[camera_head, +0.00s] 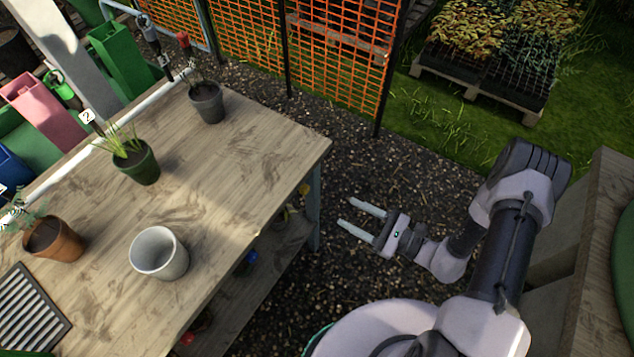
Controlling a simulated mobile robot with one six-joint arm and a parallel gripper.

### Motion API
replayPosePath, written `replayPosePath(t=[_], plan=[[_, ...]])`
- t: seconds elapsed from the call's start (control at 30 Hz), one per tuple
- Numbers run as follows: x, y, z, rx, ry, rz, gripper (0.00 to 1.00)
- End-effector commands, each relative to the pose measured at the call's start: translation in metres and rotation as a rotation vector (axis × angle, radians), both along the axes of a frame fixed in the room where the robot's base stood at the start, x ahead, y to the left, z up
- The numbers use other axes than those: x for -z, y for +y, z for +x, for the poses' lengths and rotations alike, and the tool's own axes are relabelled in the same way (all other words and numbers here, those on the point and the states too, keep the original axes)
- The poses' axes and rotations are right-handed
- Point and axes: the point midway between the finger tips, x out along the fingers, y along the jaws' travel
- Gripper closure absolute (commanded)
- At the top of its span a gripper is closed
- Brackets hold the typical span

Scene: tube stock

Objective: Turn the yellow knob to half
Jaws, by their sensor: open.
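My gripper (346,213) is open and empty, with its two pale fingers apart and pointing left toward the table. It hangs over the gravel, to the right of the table's corner leg. A small yellow part (303,189) shows under the table's right edge, near that leg. It may be the yellow knob, but it is too small and shaded to tell its shape or setting. My gripper is apart from it, to its right.
Below the wooden table (245,165) are a blue part (251,257) and a red part (188,338). Pots stand on top, including a white one (158,254) and a green one (136,163). An orange mesh fence (340,60) stands behind. Gravel around my gripper is clear.

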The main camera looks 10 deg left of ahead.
Motion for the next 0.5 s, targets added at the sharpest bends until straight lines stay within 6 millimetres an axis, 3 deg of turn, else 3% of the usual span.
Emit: replayPosePath(t=[0.1, 0.3, 0.5], plan=[[0.004, 0.037, 0.01, -0.011, -0.001, -0.001, 0.52], [0.003, 0.09, 0.029, -0.009, -0.001, -0.001, 0.52], [0.001, 0.116, 0.04, -0.004, 0.0, -0.001, 0.52]])
